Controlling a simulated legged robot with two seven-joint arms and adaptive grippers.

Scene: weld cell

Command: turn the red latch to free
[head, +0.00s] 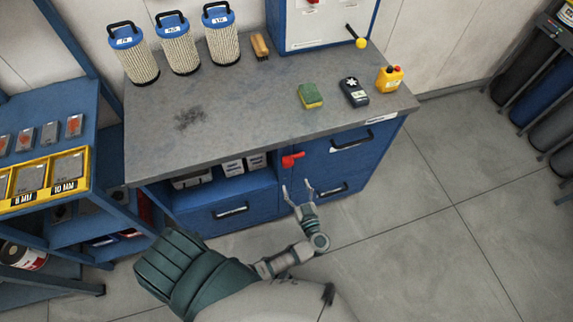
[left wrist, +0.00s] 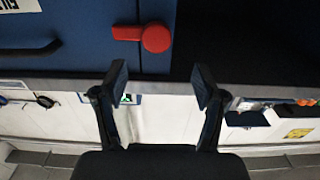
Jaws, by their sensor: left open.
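The red latch (head: 292,160) is on the blue front of the workbench, just under the worktop's edge. In the left wrist view the red latch (left wrist: 146,36) shows as a round knob with a short bar pointing left. My left gripper (head: 297,190) is open and empty, a little below the latch in the head view. In the left wrist view its two fingers (left wrist: 161,80) are apart, and the latch lies beyond their tips, not between them. My right gripper is not in view.
A blue shelf rack (head: 100,185) stands at left. The floor (head: 440,230) at right is clear.

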